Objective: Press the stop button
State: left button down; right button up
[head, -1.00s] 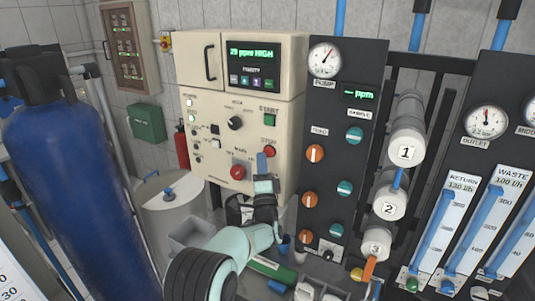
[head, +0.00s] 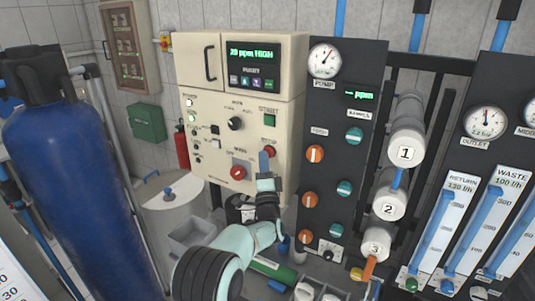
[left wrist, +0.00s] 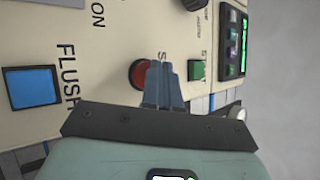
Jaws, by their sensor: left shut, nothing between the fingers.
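The stop button (head: 269,149) is a round red button on the front of the cream control panel (head: 215,160), below the square green start button (head: 269,115). My left gripper (head: 264,160) is shut and empty, its blue-grey fingers upright in front of the panel just below and left of the stop button. In the left wrist view the closed fingertips (left wrist: 163,72) overlap the right edge of the red stop button (left wrist: 138,74). The green start button (left wrist: 196,70) lies to their right. The label by the stop button is mostly hidden. I cannot tell whether the fingers touch the panel.
A larger red knob (head: 238,172) sits left of my fingers, with a black knob (head: 235,123) above it. The dark panel (head: 330,130) with orange and teal valves stands to the right. A blue tank (head: 75,190) fills the left side.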

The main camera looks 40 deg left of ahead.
pick_arm(q)
jog(key=shift+w, duration=0.3)
pick_arm(e)
jog(key=shift+w+r, duration=0.15)
dwell(0.4)
pick_arm(q)
jog(key=shift+s+d+b, duration=0.1)
jog(key=shift+s+b, duration=0.5)
jog(key=shift+s, duration=0.35)
pick_arm(e)
jog(key=shift+s+f, duration=0.95)
jog(key=shift+s, duration=0.1)
pick_arm(q)
jog(key=shift+w, duration=0.1)
jog(key=s+b, duration=0.2)
jog(key=s, duration=0.1)
jog(key=s+b, duration=0.1)
jog(key=s, duration=0.1)
jog(key=shift+d, duration=0.3)
pick_arm(e)
jog(key=shift+g, duration=0.3)
jog(key=s+f, duration=0.1)
jog(key=f, duration=0.1)
jog(key=s+f, duration=0.2)
jog(key=shift+s+f, duration=0.2)
jog(key=shift+f, duration=0.05)
